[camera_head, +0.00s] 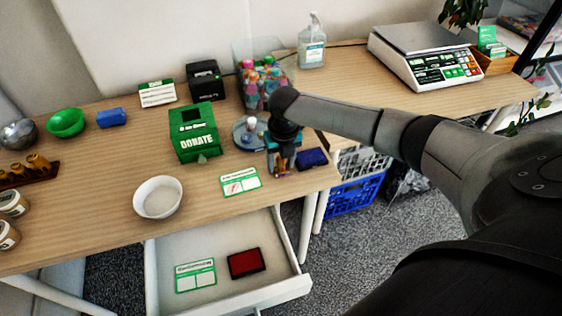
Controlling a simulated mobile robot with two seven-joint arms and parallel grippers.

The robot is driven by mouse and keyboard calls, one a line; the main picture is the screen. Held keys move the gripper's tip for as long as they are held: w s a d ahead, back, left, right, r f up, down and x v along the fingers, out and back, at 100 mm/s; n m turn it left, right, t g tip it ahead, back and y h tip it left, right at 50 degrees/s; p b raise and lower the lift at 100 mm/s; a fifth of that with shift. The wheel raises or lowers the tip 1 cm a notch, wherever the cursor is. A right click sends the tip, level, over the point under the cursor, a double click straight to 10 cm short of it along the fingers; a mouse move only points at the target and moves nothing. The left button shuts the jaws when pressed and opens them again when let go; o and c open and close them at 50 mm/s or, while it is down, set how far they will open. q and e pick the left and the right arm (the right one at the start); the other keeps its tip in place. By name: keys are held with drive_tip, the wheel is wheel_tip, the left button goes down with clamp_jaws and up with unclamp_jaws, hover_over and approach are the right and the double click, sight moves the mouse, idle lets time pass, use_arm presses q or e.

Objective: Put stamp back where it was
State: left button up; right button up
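My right gripper (283,168) points down at the right front part of the wooden table, in front of the round blue stand. Small teal and orange-brown parts show around its fingertips. I cannot tell whether they belong to a stamp, or whether the fingers are shut on it. A dark blue ink pad (313,157) lies just right of the gripper. A round blue stand (244,143) with a small pale upright item is just left behind it. A green-and-white card (240,182) lies on the table to the left of the gripper. My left gripper is not in view.
An open white drawer (222,297) holds a red pad (246,263) and a card (195,275). A green donation box (195,133), a clear container (262,88) and a white bowl (158,197) stand on the table. A scale (425,55) stands at back right.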

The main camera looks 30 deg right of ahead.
sight(283, 161)
drive_tip(key=o, duration=0.4)
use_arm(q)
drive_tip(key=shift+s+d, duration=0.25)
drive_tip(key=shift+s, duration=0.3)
use_arm(e)
drive_tip(key=shift+r, duration=0.1)
drive_tip(key=r+p, duration=0.1)
drive_tip(key=r, duration=0.2)
drive_tip(key=s+r+p, duration=0.1)
drive_tip(key=r, duration=0.3)
drive_tip(key=r+p, duration=0.1)
drive_tip(key=r, duration=0.3)
drive_tip(key=shift+s+a+r+p, duration=0.15)
drive_tip(key=shift+p, duration=0.2)
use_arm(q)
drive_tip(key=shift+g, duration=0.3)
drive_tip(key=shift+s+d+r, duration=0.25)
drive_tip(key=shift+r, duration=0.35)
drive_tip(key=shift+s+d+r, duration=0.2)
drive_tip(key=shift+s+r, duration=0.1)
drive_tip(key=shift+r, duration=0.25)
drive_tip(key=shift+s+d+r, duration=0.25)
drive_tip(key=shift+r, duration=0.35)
use_arm(e)
drive_tip(key=shift+s+r, duration=0.1)
drive_tip(key=shift+r, duration=0.3)
